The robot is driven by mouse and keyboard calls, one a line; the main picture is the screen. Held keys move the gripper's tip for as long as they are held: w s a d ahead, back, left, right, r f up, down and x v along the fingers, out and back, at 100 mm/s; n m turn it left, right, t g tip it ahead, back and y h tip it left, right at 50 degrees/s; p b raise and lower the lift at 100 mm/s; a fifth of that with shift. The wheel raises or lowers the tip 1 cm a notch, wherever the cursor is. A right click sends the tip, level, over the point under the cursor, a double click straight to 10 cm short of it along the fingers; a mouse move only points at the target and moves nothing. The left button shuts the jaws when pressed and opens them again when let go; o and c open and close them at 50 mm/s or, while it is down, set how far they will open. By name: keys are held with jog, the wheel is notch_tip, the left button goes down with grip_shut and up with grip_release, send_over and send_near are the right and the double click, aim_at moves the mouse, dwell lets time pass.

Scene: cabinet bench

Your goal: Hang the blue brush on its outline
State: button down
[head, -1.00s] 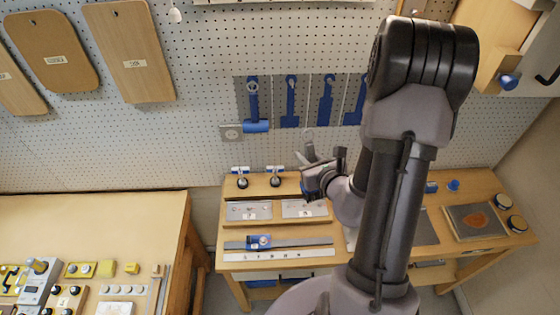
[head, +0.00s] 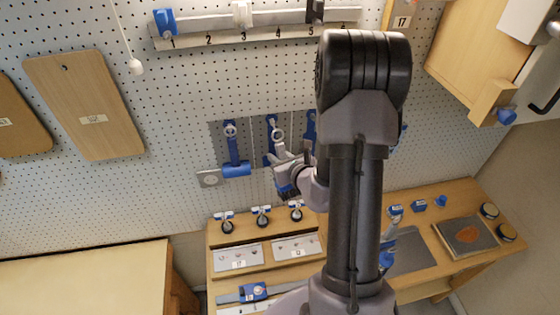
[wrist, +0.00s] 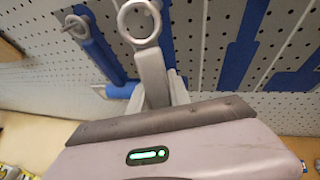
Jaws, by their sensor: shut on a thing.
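My gripper (head: 283,165) is shut on a tool with a pale grey ring and handle, taken as the blue brush (wrist: 152,65); its ring also shows in the head view (head: 277,134). The ring end points up, towards the pegboard. The lower part is mostly hidden by my gripper, with some blue below it. The tool is in front of a grey panel with a blue outline (head: 270,147), partly covered by the tool. Whether the ring touches the board or a hook cannot be told.
A blue T-shaped tool (head: 236,165) hangs just left on its own panel. Another blue outline (wrist: 240,55) lies to the right. Below is a bench (head: 225,284) with several small knobs and plates. A numbered rail (head: 260,32) is above.

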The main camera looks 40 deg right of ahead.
jog(key=shift+w+d+f, duration=0.15)
jog(key=shift+w+d, duration=0.15)
jog(key=shift+w, duration=0.3)
jog(key=shift+w+d+f, duration=0.2)
jog(key=shift+w+d, duration=0.05)
jog(key=shift+w, duration=0.4)
jog(key=shift+w+d+f, duration=0.15)
jog(key=shift+w+d, duration=0.15)
jog(key=shift+w, duration=0.3)
jog(key=c, duration=1.1)
grip_release()
jog(key=shift+s+r, duration=0.1)
